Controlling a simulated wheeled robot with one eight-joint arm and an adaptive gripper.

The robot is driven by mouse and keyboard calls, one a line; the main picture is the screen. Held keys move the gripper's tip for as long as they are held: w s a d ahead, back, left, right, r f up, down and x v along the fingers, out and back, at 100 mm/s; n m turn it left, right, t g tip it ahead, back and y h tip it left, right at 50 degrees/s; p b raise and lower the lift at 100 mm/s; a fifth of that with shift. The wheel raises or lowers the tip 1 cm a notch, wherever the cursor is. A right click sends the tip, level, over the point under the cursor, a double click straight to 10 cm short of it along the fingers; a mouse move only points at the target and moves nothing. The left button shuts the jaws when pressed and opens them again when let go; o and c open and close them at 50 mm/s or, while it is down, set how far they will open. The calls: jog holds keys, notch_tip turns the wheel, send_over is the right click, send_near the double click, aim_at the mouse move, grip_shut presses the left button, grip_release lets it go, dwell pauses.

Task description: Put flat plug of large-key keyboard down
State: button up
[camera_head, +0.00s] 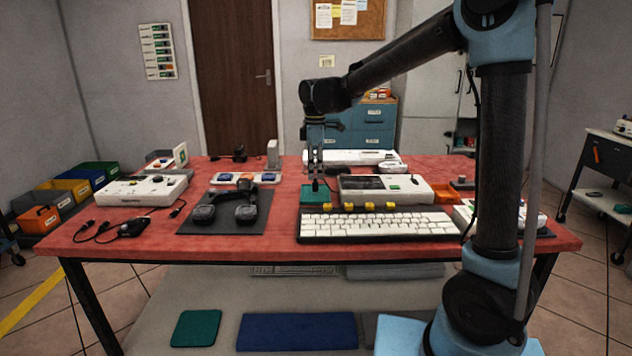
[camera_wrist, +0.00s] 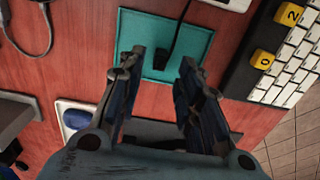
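My gripper (camera_head: 315,178) points down over the small teal tray (camera_head: 308,198), left of the keyboard. In the wrist view my gripper (camera_wrist: 161,58) has its two fingers spread apart. A black plug (camera_wrist: 161,59) shows between the fingertips, over or on the teal tray (camera_wrist: 203,50), with clear gaps to both fingers. Its dark cable runs up out of that view. I cannot tell whether its face is flat. The white large-key keyboard (camera_head: 380,227) lies at the table's front; its edge (camera_wrist: 296,65) shows at the right in the wrist view.
Yellow number blocks (camera_head: 369,206) stand behind the keyboard. A white device (camera_head: 386,188) is right of the gripper. A dark mat with a black headset-like object (camera_head: 245,212) lies to the left. Loose black cables (camera_head: 103,228) lie at the front left. Red table shows between them.

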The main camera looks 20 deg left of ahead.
notch_tip(320, 180, up, 7)
dwell(0.3)
